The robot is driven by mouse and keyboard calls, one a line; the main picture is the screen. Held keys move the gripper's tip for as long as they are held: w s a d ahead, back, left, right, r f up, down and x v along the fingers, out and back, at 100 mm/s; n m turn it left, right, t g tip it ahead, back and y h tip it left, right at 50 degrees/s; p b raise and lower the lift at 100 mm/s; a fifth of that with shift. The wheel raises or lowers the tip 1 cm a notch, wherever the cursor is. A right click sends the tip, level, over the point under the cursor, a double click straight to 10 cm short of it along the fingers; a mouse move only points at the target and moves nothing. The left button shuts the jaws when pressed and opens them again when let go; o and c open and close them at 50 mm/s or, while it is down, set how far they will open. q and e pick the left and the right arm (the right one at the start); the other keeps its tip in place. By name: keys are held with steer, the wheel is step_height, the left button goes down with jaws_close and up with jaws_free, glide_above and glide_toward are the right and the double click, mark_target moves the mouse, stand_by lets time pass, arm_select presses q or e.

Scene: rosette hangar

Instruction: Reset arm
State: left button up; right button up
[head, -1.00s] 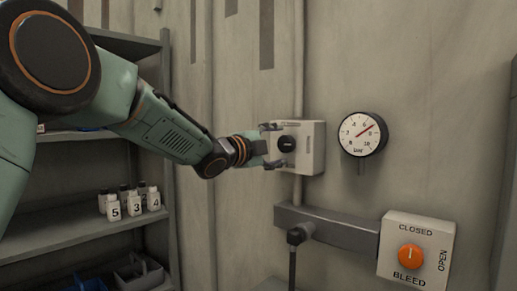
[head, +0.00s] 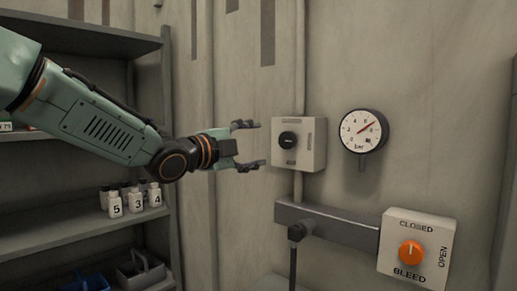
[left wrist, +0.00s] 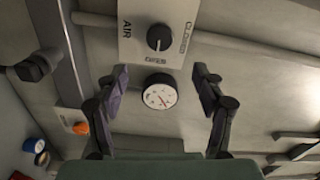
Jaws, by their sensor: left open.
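My left gripper (head: 248,145) is open and empty, a little left of the pale wall box with a black knob (head: 288,139). Its fingers are apart from the box. In the left wrist view the open fingers (left wrist: 161,78) frame a round gauge, and the same box (left wrist: 140,50) shows above, marked AIR and CLOSED, with its black knob (left wrist: 160,38). My left arm reaches in from the left. My right gripper is not in view.
A round dial gauge (head: 364,131) hangs right of the box. Below it is a panel with an orange BLEED knob (head: 411,253) and a grey bar (head: 330,224) with a plugged cable. Shelves with numbered bottles (head: 136,199) stand at left.

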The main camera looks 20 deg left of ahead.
arm_select(q)
steer(key=s+d+f+n+g+y+b, duration=0.15)
steer(key=s+f+n, duration=0.35)
steer(key=f, duration=0.8)
steer(key=s+f+n+g+y, duration=0.1)
steer(key=s+f+n+g, duration=0.2)
steer(key=f+n, duration=0.7)
steer(key=s+d+f+n+g+y, duration=0.1)
steer(key=s+f+n+g+y, duration=0.2)
steer(key=f, duration=1.3)
steer(key=s+f+g+b, duration=0.1)
steer(key=s+f+g, duration=0.2)
steer(key=s+f, duration=0.5)
steer(key=s+f+n+g+b, duration=0.1)
steer(key=s+f+g, duration=0.2)
steer(key=s+f, duration=0.5)
steer(key=s+f+n+g, duration=0.1)
steer(key=s+f+g, duration=0.2)
steer(key=s+f, duration=0.6)
steer(key=s, duration=0.9)
steer(key=shift+s+d+y+b, duration=0.2)
steer(key=shift+d+y+b, duration=0.05)
steer(key=shift+y+b, duration=0.15)
steer(key=shift+g, duration=0.25)
